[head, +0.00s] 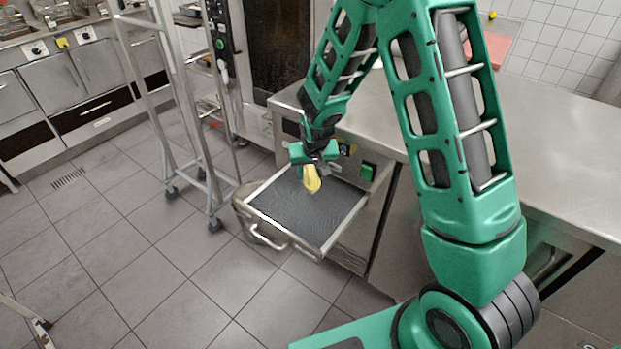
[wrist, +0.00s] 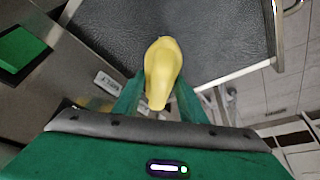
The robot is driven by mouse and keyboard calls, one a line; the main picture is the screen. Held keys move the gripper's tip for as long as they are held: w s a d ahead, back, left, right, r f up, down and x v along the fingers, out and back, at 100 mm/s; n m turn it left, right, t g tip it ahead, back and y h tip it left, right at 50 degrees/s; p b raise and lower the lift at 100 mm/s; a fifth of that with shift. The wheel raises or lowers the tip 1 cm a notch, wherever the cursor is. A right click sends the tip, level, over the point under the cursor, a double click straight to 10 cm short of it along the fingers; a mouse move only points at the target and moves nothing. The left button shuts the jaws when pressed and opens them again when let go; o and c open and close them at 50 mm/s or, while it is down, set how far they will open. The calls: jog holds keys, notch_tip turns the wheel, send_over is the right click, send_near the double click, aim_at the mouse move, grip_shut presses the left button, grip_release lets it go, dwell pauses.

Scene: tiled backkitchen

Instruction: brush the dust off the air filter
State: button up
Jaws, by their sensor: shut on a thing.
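The air filter (head: 300,212) is a dark grey textured panel in a pale metal frame, pulled out like a drawer from under the steel counter. In the wrist view its dark surface (wrist: 200,40) fills the top middle. My gripper (head: 312,166) is shut on a yellow thing (head: 311,180), likely the brush, which hangs down over the back part of the filter. In the wrist view the yellow thing (wrist: 162,70) sits between the green fingers. I cannot tell whether it touches the filter. Bristles do not show. Dust is not clearly visible.
The steel counter (head: 560,150) runs along the right, with a red board (head: 490,48) at its back. A wheeled metal rack (head: 205,150) stands left of the filter. A handle (head: 268,238) sticks out at the filter frame's front.

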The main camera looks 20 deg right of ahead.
jog(key=shift+r, duration=0.3)
jog(key=shift+r, duration=0.1)
jog(key=shift+r, duration=1.4)
